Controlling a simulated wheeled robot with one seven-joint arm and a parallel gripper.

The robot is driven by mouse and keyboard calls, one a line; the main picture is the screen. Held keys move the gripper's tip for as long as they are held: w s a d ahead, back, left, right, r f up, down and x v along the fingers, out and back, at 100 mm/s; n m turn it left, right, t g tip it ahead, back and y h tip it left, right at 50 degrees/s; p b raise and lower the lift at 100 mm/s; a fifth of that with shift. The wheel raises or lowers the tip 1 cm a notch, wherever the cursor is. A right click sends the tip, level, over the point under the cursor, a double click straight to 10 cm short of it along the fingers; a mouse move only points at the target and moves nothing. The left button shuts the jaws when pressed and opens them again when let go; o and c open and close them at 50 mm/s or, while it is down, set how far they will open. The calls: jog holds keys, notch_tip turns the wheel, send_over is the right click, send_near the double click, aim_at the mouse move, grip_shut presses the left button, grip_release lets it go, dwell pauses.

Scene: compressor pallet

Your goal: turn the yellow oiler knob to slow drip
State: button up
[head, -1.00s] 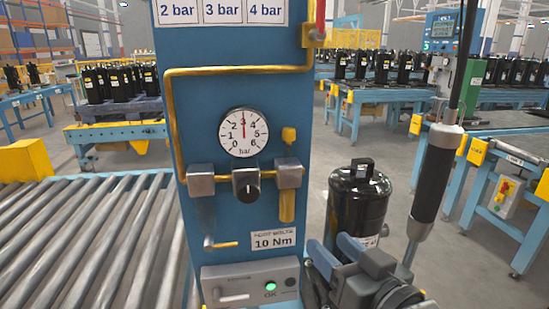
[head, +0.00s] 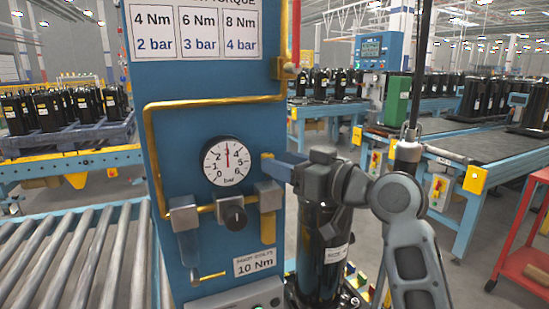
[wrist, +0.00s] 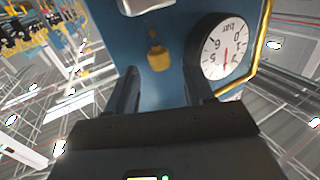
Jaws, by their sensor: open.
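The yellow oiler knob (head: 266,158) shows as a small yellow patch on the blue panel, right of the gauge and partly hidden by my gripper (head: 281,166). In the wrist view the yellow knob (wrist: 159,58) stands between and beyond the two fingertips. My gripper (wrist: 162,84) is open and empty there, with one finger to each side of the knob's line; I see no contact. The oiler's metal block (head: 268,195) and its yellow bowl (head: 267,229) are below my gripper in the head view.
A round gauge (head: 227,161) with its needle near 3 is left of the knob. A black regulator knob (head: 232,213) and a clear filter bowl (head: 189,247) are lower left. A yellow pipe (head: 150,150) frames the gauge. A black compressor (head: 318,235) stands under my arm.

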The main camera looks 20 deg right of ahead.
jog(key=shift+x, duration=1.25)
jog(key=shift+c, duration=0.4)
grip_shut()
